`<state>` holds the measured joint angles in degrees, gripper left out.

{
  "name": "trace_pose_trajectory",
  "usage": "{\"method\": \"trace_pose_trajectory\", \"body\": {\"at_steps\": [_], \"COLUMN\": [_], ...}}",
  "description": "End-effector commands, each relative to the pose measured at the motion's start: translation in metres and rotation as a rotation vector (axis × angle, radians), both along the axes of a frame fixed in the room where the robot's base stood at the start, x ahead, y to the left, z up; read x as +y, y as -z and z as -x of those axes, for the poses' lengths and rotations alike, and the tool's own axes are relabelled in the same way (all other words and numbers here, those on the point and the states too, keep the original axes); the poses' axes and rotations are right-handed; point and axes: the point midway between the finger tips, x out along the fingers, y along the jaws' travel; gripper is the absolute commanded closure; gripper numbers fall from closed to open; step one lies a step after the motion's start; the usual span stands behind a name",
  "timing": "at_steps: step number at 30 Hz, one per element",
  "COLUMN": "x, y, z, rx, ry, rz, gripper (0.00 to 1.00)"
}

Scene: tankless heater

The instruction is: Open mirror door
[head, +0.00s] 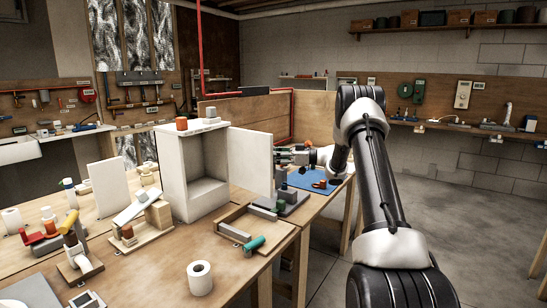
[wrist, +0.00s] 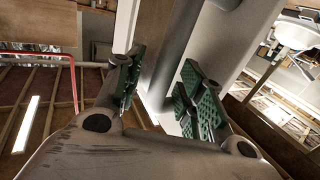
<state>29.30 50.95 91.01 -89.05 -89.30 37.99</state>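A white cabinet (head: 203,200) stands on the wooden workbench with its front uncovered and its inside showing. A white door panel (head: 250,160) stands swung out at the cabinet's right side. Another white panel (head: 108,195) stands upright to the cabinet's left. No mirror surface can be made out. My gripper (head: 284,156) is at the right edge of the right panel, partly hidden by it. In the wrist view the green-padded fingers (wrist: 162,75) are apart, with a grey bar (wrist: 180,45) and a pale panel (wrist: 221,48) showing between and beyond them. Contact with the bar cannot be told.
A wooden tray (head: 230,236) with a teal-ended roller lies in front of the cabinet. Grey blocks (head: 292,200) and a blue mat (head: 308,180) lie near my gripper. A white roll (head: 200,277) and several loose items crowd the bench. Floor is clear at right.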

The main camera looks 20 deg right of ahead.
Motion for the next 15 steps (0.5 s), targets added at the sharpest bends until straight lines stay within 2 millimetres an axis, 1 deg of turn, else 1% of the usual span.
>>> {"method": "trace_pose_trajectory", "body": {"at_steps": [8, 11, 14, 15], "x": [-0.002, -0.012, -0.029, -0.037], "y": [0.001, 0.001, 0.001, 0.001], "z": [0.001, 0.007, 0.016, 0.021], "rx": [0.001, 0.001, 0.001, 0.001], "ry": [0.000, 0.001, 0.003, 0.003], "rz": [-0.001, -0.001, -0.001, 0.001], "gripper": [0.61, 0.61, 0.61, 0.61]}}
